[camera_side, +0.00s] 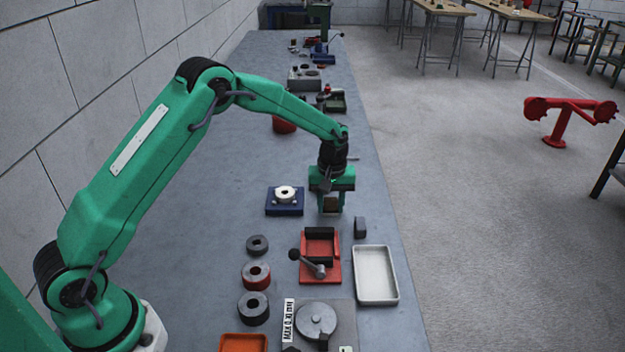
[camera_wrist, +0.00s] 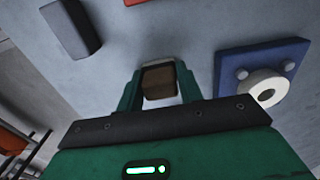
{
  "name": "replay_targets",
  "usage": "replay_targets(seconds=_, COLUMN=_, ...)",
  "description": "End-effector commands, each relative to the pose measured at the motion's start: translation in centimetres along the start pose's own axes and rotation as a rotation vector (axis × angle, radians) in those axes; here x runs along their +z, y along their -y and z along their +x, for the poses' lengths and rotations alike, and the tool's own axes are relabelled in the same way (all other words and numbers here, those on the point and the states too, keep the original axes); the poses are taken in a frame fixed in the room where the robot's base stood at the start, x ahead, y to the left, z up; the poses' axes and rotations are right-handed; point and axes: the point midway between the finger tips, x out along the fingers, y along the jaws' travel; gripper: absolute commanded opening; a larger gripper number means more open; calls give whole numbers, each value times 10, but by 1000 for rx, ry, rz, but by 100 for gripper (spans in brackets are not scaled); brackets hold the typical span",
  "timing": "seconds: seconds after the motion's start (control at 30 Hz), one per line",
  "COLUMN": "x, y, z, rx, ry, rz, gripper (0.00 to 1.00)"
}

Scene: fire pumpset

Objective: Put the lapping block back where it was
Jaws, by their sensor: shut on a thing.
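My gripper (camera_side: 331,206) is shut on a small brown block, which appears to be the lapping block (camera_side: 331,201). In the wrist view the lapping block (camera_wrist: 158,81) sits between the two green fingers of my gripper (camera_wrist: 158,86). My gripper points down over the bench, right of the blue fixture with a white ring and above the red vise. I cannot tell whether the block touches the bench.
A dark grey block (camera_side: 360,227) stands just right of the red vise (camera_side: 320,270). The blue fixture (camera_side: 285,208) is to the left. A white tray (camera_side: 376,298) lies near the right edge. Several rings (camera_side: 256,274) are front left. Bare bench lies behind my gripper.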

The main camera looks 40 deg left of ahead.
Motion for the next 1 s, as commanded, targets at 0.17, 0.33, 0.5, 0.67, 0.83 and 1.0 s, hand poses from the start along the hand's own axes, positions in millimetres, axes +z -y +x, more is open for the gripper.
replay_targets(seconds=0.17, x=0, y=0, z=0, rx=1, ry=-1, rz=0, gripper=15)
replay_targets(seconds=0.33, x=0, y=0, z=2, rx=0, ry=0, rz=0, gripper=46)
replay_targets(seconds=0.5, x=0, y=0, z=2, rx=0, ry=0, rz=0, gripper=58)
replay_targets(seconds=0.67, x=0, y=0, z=2, rx=0, ry=0, rz=0, gripper=58)
replay_targets(seconds=0.83, x=0, y=0, z=-2, rx=1, ry=-1, rz=0, gripper=58)
replay_targets(seconds=1.0, x=0, y=0, z=-15, rx=1, ry=-1, rz=0, gripper=58)
